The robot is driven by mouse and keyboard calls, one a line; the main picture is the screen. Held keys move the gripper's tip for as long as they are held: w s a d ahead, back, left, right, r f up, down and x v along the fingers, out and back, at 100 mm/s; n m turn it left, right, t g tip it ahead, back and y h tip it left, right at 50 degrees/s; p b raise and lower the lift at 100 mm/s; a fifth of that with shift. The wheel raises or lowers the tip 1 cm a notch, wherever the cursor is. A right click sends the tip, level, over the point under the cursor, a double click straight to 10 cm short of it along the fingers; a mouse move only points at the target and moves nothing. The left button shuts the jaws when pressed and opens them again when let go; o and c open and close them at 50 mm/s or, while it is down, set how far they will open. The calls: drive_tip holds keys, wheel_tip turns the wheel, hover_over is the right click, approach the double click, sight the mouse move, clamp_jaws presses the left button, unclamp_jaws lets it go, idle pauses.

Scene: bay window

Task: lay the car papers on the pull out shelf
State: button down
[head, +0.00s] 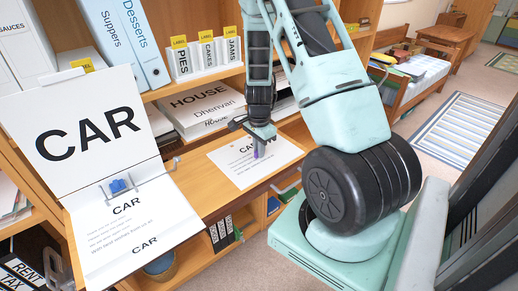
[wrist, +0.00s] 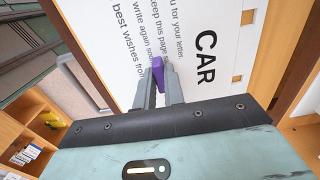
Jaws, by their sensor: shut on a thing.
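The car papers (head: 232,162) are a white sheet or thin stack headed CAR, flat over the pull-out shelf (head: 207,196). I cannot tell whether they rest on it or hang just above. A purple piece (head: 256,153), perhaps a clip or tab, is at the papers' printed face. My gripper (head: 261,140) points down there, with its fingers closed on the purple piece. In the wrist view, the purple piece (wrist: 157,72) is between the fingertips (wrist: 158,85), with the papers (wrist: 196,20) behind.
An open CAR file (head: 98,126) stands at the left, with more CAR pages and a blue piece (head: 119,186) at its metal fitting. HOUSE papers (head: 200,106) fill the shelf behind. Label boxes (head: 205,62) and blue-spined binders (head: 147,58) stand above. Bare shelf wood shows left of the papers.

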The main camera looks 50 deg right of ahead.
drive_tip(key=shift+f, duration=0.1)
drive_tip(key=c, duration=1.4)
unclamp_jaws()
drive_tip(key=shift+r+p, duration=2.9)
drive_tip(key=shift+r, duration=0.65)
